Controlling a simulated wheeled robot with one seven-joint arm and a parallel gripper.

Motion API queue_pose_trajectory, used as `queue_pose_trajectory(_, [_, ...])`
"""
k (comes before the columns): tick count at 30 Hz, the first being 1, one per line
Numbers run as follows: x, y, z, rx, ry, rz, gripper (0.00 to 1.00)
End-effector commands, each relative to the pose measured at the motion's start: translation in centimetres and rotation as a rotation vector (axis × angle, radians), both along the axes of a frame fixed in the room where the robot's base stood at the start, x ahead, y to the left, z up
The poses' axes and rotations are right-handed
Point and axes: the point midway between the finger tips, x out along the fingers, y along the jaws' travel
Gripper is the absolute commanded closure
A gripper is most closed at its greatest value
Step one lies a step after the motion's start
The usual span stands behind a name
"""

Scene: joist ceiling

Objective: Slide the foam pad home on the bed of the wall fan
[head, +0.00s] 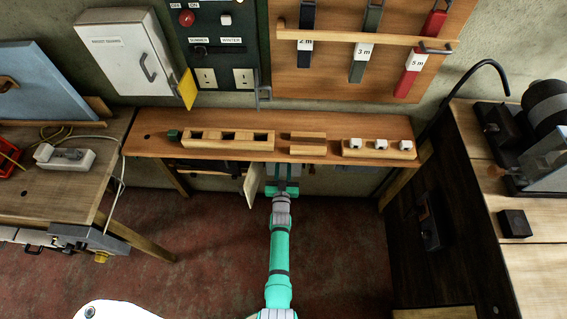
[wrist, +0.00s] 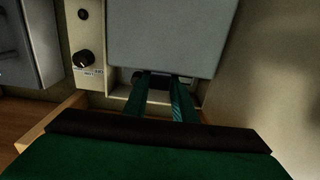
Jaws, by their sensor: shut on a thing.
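My gripper (head: 282,186) is low under the front edge of the wooden wall shelf, with the arm reaching straight away from me. In the wrist view its two green fingers (wrist: 157,88) are shut on a small dark piece at the lower edge of a flat grey panel, which looks like the foam pad (wrist: 172,38). The pad stands in front of the cream housing of the wall fan (wrist: 92,22), which has a dark knob (wrist: 86,59). The fan's bed is mostly hidden behind the pad. I cannot tell how far the pad is seated.
The wooden shelf (head: 225,151) overhangs the gripper and carries wooden holders. A pale upright panel (head: 250,186) stands close left of the gripper. Benches flank both sides, with a grinder-like machine (head: 540,110) on the right. The red floor between is clear.

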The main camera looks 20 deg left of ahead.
Motion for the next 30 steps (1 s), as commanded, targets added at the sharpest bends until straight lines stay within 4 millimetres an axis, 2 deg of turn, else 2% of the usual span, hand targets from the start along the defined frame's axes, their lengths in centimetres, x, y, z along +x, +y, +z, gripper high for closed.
queue_pose_trajectory(30, [2.3, 0.7, 0.0, 0.0, -0.001, 0.0, 1.0])
